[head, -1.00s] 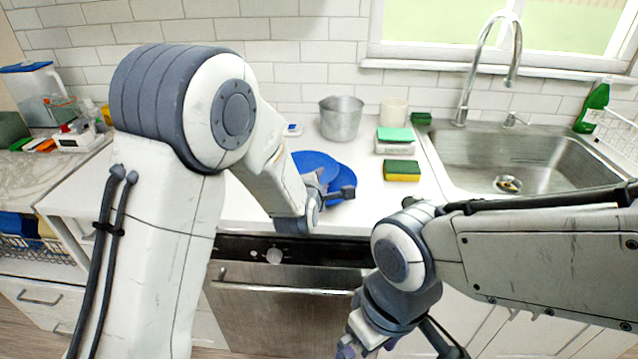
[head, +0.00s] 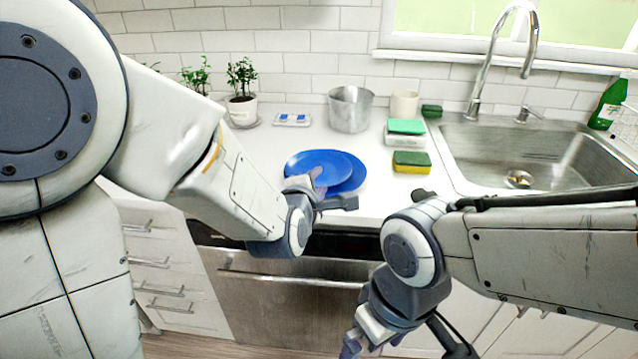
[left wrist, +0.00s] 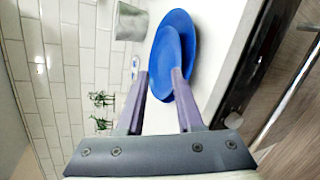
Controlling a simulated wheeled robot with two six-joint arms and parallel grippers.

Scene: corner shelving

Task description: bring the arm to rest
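My left gripper (head: 322,188) reaches in from the left above the front of the counter. In the left wrist view its two fingers (left wrist: 160,84) stand apart with nothing between them that I can see gripped. Two overlapping blue plates (head: 318,165) lie on the counter just beyond the left gripper; in the left wrist view the blue plates (left wrist: 176,42) show past the fingertips. My right gripper (head: 360,345) hangs low at the bottom of the head view, in front of the cabinets. Its fingers are mostly cut off by the frame edge.
A metal pot (head: 350,110), a white cup (head: 404,103), sponges (head: 411,162) and a potted plant (head: 241,95) stand on the counter (head: 270,150). The sink (head: 540,155) with a tall faucet (head: 500,60) is to the right. A dishwasher front (head: 285,310) is below the counter.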

